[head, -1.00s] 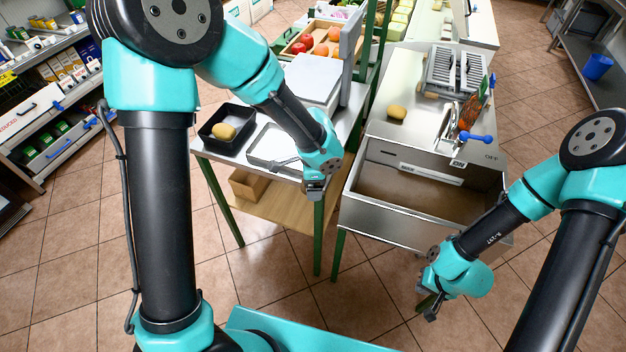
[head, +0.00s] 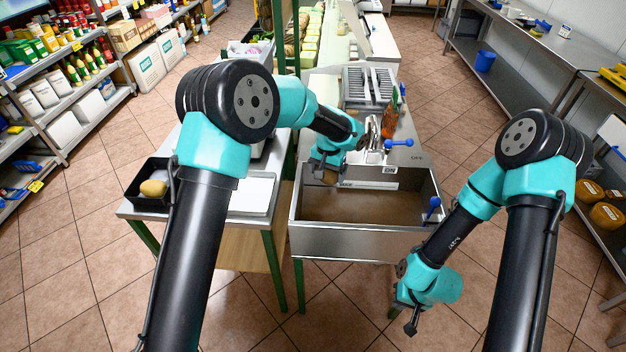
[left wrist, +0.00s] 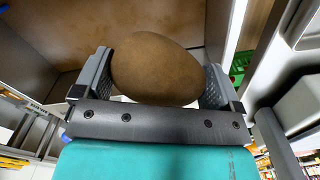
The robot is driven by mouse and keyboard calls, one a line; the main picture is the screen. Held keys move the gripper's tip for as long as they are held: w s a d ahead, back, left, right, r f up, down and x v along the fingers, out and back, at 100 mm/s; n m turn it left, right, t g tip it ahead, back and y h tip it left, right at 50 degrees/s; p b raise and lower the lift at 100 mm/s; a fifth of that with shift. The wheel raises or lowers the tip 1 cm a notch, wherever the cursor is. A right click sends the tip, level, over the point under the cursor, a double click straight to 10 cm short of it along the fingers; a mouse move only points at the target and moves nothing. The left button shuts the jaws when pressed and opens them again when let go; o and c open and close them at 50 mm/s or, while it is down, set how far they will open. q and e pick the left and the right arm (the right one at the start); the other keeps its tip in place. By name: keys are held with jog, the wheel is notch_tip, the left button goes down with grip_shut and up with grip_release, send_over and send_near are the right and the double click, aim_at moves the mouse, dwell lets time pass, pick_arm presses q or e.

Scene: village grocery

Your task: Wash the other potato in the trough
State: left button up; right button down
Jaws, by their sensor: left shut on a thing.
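My left gripper (head: 327,176) is shut on a brown potato (left wrist: 157,68), which sits between both finger pads in the left wrist view. In the head view this gripper is above the left rear part of the metal trough (head: 350,238), and the held potato is barely visible. The trough's brown inside shows beyond the potato in the left wrist view. Another potato (head: 153,188) lies in a black tray (head: 150,204) on the left table. My right gripper (head: 408,322) hangs low in front of the trough, apart from it; its fingers are too small to read.
A tap (head: 372,135) with a blue lever (head: 398,143) stands behind the trough, near a drying rack (head: 367,88). A second blue handle (head: 433,208) is at the trough's right side. A white board (head: 252,194) lies on the left table.

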pick_arm(q)
jog(key=shift+w+d, duration=0.15)
jog(key=shift+d, duration=0.1)
jog(key=shift+f, duration=0.1)
jog(key=shift+f, duration=12)
jog(key=shift+d, duration=3.45)
jog(key=shift+a, duration=3.5)
